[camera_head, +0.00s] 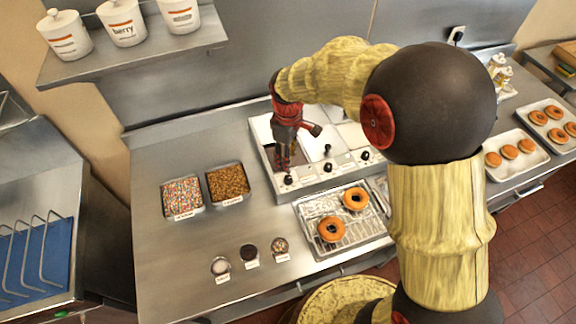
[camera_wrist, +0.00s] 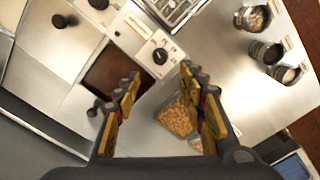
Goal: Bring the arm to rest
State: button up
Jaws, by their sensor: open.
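My arm reaches over the steel counter from the right in the head view. My gripper (camera_head: 284,158) points down at the left end of the glaze warmer (camera_head: 264,172), above a well of dark brown glaze. The wrist view shows my gripper (camera_wrist: 160,85) with its two fingers spread apart and nothing between them. The brown glaze well (camera_wrist: 108,72) lies beyond the left finger in that view. How high the fingertips are above the glaze is hard to tell.
Two donuts (camera_head: 331,229) sit on a wire rack tray in front of the warmer. Trays of sprinkles (camera_head: 182,197) and chopped nuts (camera_head: 228,182) stand left of it. Three small cups (camera_head: 249,252) are near the front edge. Shelf canisters (camera_head: 122,22) are at upper left.

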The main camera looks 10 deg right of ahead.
jog(key=shift+r, duration=0.9)
jog(key=s+d+r+m+t+b, duration=0.2)
jog(key=s+d+m+b, duration=0.1)
jog(key=s, duration=0.4)
jog(key=s+d+r+m+t+b, duration=0.1)
jog(key=s+d+m+b, duration=0.3)
jog(key=s, duration=0.4)
jog(key=s+d+r+m+t+b, duration=0.2)
jog(key=s+d+r+m+b, duration=0.1)
jog(key=s, duration=0.5)
jog(key=shift+s+d+r+m+t+b, duration=0.2)
jog(key=shift+d+r+m+t+b, duration=0.2)
jog(key=shift+m+b, duration=0.3)
jog(key=shift+r, duration=0.15)
